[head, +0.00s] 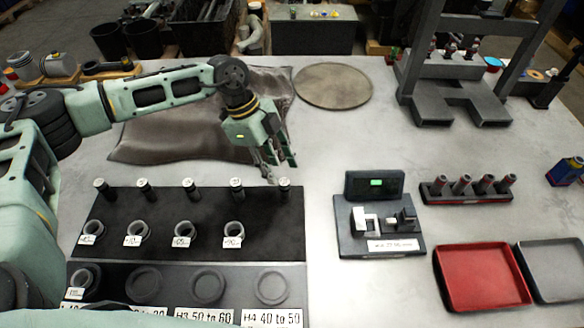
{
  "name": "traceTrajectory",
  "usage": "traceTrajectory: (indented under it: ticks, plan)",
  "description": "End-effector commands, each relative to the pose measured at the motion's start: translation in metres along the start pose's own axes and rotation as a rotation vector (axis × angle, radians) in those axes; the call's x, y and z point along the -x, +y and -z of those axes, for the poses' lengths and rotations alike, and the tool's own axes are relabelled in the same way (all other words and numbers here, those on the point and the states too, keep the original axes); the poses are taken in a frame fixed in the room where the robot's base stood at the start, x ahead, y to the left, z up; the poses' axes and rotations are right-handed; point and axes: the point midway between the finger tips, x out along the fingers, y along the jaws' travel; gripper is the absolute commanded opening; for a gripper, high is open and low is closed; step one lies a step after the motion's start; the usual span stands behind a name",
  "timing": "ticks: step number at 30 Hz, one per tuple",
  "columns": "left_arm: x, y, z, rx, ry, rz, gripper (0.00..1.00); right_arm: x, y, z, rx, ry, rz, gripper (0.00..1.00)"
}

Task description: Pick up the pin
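Several short dark pins with pale metal tops stand upright in a row along the back of a black mat (270,225). The rightmost pin (284,188) is closest to my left gripper (279,172). Other pins stand to its left, such as this pin (237,187) and the far-left pin (102,187). My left gripper points down just behind and above the rightmost pin. Its fingers look apart, with nothing seen between them. Whether a fingertip touches the pin cannot be told from this view. My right gripper is not in view.
Labelled rings (185,233) stand in front of the pins. A brown cloth (180,135) and round plate (333,86) lie behind.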

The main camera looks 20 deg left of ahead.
Motion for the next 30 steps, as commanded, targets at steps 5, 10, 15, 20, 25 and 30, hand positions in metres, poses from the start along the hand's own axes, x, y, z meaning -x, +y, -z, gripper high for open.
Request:
traceTrajectory:
  ticks: [5,10,15,20,25,30]
  plan:
    - [-0.016,0.001,0.000,0.001,0.000,-0.005,0.38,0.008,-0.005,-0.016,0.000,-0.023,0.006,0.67]
    - [-0.033,0.002,-0.002,0.001,-0.001,-0.005,0.38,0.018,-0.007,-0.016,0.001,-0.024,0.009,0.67]
    - [-0.059,0.003,-0.008,0.000,0.000,-0.004,0.38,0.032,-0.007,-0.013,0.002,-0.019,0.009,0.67]
    - [-0.075,0.002,-0.009,0.000,-0.001,-0.002,0.38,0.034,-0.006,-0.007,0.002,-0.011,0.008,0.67]
    - [-0.078,0.002,-0.009,0.000,0.000,0.000,0.38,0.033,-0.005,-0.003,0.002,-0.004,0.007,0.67]
    - [-0.078,0.002,-0.009,0.000,0.000,0.000,0.29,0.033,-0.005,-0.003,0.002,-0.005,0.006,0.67]
